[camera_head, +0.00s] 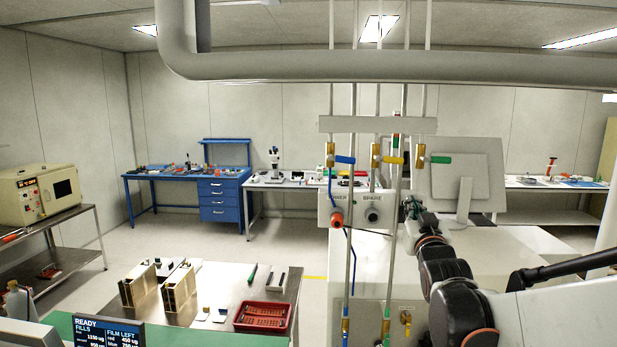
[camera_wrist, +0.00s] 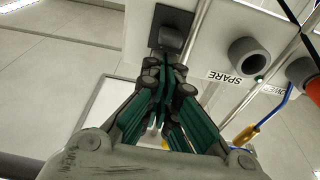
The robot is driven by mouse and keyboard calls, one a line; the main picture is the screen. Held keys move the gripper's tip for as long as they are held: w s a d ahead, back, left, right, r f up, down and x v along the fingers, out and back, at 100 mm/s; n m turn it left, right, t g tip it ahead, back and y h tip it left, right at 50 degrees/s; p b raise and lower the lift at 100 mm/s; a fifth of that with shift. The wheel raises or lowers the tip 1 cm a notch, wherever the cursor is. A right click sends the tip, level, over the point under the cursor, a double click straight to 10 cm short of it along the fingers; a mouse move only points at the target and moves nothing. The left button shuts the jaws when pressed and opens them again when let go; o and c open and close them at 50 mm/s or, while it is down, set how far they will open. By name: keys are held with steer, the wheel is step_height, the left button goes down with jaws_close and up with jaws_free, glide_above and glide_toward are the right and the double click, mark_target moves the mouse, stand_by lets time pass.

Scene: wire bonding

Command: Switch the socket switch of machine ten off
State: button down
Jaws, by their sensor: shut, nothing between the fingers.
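A light grey socket box (camera_head: 354,206) is mounted on the pipe frame in the head view. An orange plug (camera_head: 337,219) with a blue cable sits in its left socket; the right socket (camera_head: 372,215), labelled SPARE, is empty. In the wrist view, upside down, the SPARE socket (camera_wrist: 246,55) shows to the right. A dark grey switch-like block (camera_wrist: 171,38) is on a pale surface just beyond my fingertips. My gripper (camera_wrist: 167,68) is shut and empty, its green fingers pointing at that block; contact cannot be told. It also shows right of the box in the head view (camera_head: 410,207).
Vertical pipes and valves with blue (camera_head: 345,159), yellow and green (camera_head: 440,160) handles stand close by the box. A monitor (camera_head: 466,180) stands on the white bench behind my arm. A red basket (camera_head: 263,317) is on the front table.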

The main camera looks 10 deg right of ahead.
steer(key=t+b, duration=0.1)
steer(key=b, duration=0.2)
steer(key=f+t+b, duration=0.1)
steer(key=b, duration=0.2)
steer(key=s+f+t+h+b, duration=0.1)
steer(key=t+b, duration=0.1)
steer(key=shift+a+f+b, duration=0.2)
steer(key=shift+b, duration=0.2)
steer(key=shift+r, duration=0.1)
steer(key=s+a+f+p, duration=0.1)
steer(key=s+a+f, duration=0.1)
steer(key=s, duration=0.7)
steer(key=shift+a+f, duration=0.25)
